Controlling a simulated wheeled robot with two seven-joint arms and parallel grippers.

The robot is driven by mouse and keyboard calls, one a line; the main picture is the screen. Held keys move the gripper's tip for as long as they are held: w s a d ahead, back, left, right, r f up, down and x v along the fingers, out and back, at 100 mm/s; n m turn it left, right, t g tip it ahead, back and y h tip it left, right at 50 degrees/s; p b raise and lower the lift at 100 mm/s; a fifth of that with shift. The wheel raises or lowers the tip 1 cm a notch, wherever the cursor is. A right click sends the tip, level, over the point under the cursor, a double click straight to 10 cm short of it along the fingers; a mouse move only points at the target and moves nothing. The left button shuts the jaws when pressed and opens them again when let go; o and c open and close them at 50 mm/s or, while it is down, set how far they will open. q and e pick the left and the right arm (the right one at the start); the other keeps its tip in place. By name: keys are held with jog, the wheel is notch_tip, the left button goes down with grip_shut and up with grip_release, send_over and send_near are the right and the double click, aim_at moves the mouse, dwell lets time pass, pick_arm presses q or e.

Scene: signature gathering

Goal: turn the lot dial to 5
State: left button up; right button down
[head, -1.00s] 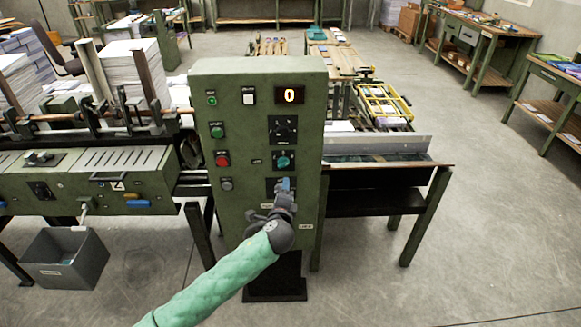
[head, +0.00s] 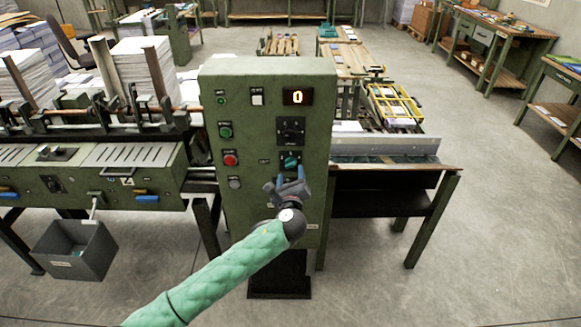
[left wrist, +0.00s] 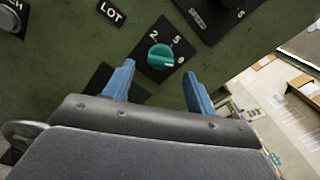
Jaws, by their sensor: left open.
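The lot dial is a round teal knob (head: 291,162) on a black plate, on the front of the green control cabinet (head: 265,75). In the left wrist view the lot dial (left wrist: 161,57) has a "LOT" label (left wrist: 111,12) to its left. Numbers 2 and 5 show around it, with a third I cannot read surely. My right gripper is not in view.
A red display (head: 298,96) reads 0. A black dial (head: 291,131) sits above the lot dial; green and red buttons (head: 230,159) are to the left. A machine with paper stacks (head: 147,68) stands left, a grey bin (head: 75,250) below it. Floor at right is clear.

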aim_at(291, 167)
pick_arm(q)
jog(key=shift+w+p, duration=0.5)
jog(key=shift+w, duration=1.3)
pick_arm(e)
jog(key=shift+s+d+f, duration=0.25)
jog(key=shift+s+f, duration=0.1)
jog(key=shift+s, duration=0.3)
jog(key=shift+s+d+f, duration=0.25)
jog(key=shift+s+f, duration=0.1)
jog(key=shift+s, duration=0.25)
pick_arm(q)
jog(key=shift+c, duration=0.3)
jog(key=c, duration=0.9)
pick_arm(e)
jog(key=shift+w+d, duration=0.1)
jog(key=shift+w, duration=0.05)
